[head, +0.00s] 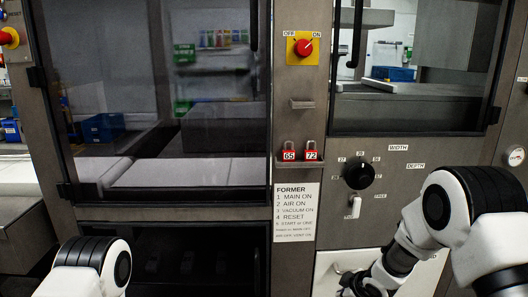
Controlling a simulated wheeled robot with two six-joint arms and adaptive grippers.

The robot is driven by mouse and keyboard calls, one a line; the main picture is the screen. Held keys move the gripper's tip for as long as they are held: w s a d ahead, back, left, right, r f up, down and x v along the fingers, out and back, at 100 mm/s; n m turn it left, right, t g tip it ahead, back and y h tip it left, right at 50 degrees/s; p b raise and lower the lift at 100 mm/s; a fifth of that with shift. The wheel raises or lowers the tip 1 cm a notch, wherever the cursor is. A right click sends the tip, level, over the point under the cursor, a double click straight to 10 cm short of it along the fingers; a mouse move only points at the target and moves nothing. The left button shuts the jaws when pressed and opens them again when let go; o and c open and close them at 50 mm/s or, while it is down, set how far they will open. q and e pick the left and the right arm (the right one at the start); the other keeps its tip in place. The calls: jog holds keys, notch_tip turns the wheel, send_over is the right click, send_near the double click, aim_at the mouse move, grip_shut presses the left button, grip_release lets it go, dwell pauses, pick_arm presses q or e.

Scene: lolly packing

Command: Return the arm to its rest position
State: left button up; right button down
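My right arm (480,205) comes in from the right edge and bends down in front of the machine's lower right panel. Its far end, with what looks like my dark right gripper (358,284), is at the bottom edge, in front of a white panel. Its fingers are too small and cut off to tell if they are open or shut. Of my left arm (90,265) only a white and black joint shows at the bottom left. My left gripper is out of view.
A red rotary switch (303,47) on a yellow plate is at the top centre. A black knob (359,175) and a small white lever (353,207) are above my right gripper. A glass door (150,90) covers the left.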

jog(key=s+f+m+g, duration=0.3)
jog(key=s+f+m, duration=0.1)
jog(key=s+f, duration=0.75)
jog(key=s+d+f+m+g+h, duration=0.1)
jog(key=s+m, duration=0.3)
jog(key=s, duration=1)
jog(key=s+d+f+m+g+h, duration=0.1)
jog(key=s+d+f+m+g, duration=0.1)
jog(key=s, duration=1.3)
jog(key=m+g, duration=0.1)
jog(key=m, duration=0.1)
jog(key=shift+s+d+f+m+p, duration=0.25)
jog(key=shift+d+f+m+p, duration=0.05)
jog(key=shift+d+p, duration=0.05)
jog(key=c, duration=1.8)
grip_release()
jog(key=r+p, duration=1.5)
jog(key=shift+w, duration=0.4)
jog(key=o, duration=0.6)
jog(key=shift+o, duration=0.8)
jog(key=shift+f, duration=0.25)
jog(key=shift+a, duration=0.15)
